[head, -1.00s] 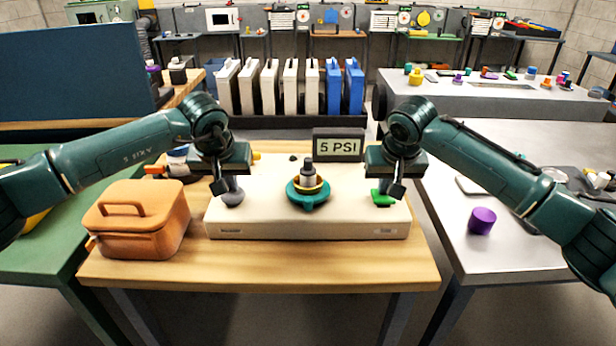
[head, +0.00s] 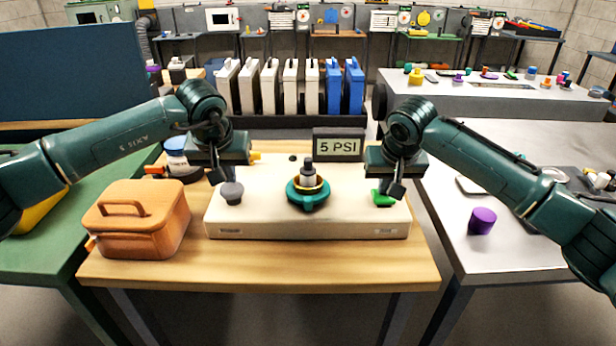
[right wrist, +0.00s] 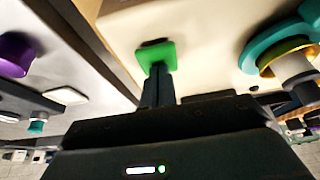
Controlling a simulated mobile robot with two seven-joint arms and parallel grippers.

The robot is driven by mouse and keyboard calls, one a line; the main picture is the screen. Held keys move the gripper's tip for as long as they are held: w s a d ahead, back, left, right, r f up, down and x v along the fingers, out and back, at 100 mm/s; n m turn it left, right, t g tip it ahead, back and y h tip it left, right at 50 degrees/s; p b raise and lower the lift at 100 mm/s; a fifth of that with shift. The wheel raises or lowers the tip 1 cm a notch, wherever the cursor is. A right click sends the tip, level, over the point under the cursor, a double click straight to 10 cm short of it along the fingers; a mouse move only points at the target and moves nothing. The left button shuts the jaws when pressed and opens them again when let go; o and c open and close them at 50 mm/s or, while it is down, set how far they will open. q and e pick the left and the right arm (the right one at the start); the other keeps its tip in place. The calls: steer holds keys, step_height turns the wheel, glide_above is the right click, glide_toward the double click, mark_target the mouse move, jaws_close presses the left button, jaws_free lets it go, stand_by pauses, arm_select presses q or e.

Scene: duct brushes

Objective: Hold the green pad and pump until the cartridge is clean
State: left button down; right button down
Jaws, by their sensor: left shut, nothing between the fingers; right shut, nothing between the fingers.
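The cream pump base (head: 310,224) lies on the wooden table. The green pad (head: 383,199) is on its right side, and my right gripper (head: 394,190) is shut with its fingertips at the pad; the pad also shows in the right wrist view (right wrist: 156,55). The grey knob (head: 232,193) stands on the left side. My left gripper (head: 217,176) is shut and empty, just above the knob and apart from it. The cartridge (head: 308,175) stands upright in the teal and gold holder (head: 307,198) at the middle. The display (head: 338,147) behind reads 5 PSI.
An orange lidded box (head: 137,222) stands left of the base. A blue and white container (head: 177,158) is behind it. A purple cylinder (head: 482,220) is on the right table. A rack of white and blue panels (head: 290,88) stands behind.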

arm_select(q)
step_height(320, 180, up, 7)
stand_by(0.7)
arm_select(e)
step_height(320, 180, up, 7)
stand_by(0.8)
